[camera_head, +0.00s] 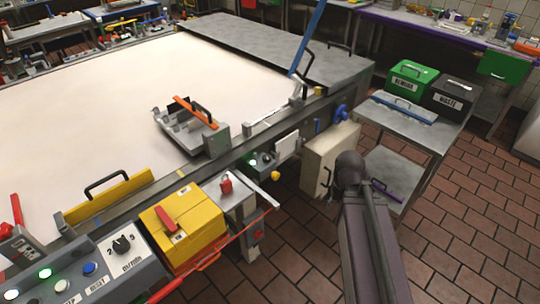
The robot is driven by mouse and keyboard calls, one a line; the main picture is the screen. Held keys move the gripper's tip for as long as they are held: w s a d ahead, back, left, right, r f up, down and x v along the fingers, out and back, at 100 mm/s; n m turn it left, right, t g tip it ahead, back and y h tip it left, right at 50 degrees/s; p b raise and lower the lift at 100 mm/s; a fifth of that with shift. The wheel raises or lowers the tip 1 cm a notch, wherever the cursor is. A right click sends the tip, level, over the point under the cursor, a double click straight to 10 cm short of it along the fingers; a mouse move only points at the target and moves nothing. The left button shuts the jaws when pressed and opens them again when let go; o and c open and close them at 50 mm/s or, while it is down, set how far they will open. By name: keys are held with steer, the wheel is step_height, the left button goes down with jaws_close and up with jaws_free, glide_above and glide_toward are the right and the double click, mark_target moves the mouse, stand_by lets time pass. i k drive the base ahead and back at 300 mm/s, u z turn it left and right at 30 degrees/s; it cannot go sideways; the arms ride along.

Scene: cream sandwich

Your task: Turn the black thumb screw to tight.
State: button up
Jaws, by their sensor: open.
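I cannot make out the black thumb screw for certain. A metal unit with an orange bar and black handle (192,124) sits on the near edge of the wide cream belt (90,110); it has small dark parts, too small to tell apart. A black dial (122,244) is on the grey control panel (75,278) at the lower left. My dark arm rises from the lower right to a rounded joint, right of the cream box (328,152). My gripper is not visible.
A yellow box with a red handle (182,226) stands beside the control panel. A blue handwheel (341,113) is at the belt frame's right end. A grey cart (432,132) holds a green bin (411,79) and black bin (450,98). The tiled floor at lower right is clear.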

mark_target(267, 158)
steer(key=z, duration=0.1)
steer(key=k, duration=1.1)
steer(key=u, duration=0.45)
steer(key=i, duration=1)
steer(key=u, duration=0.05)
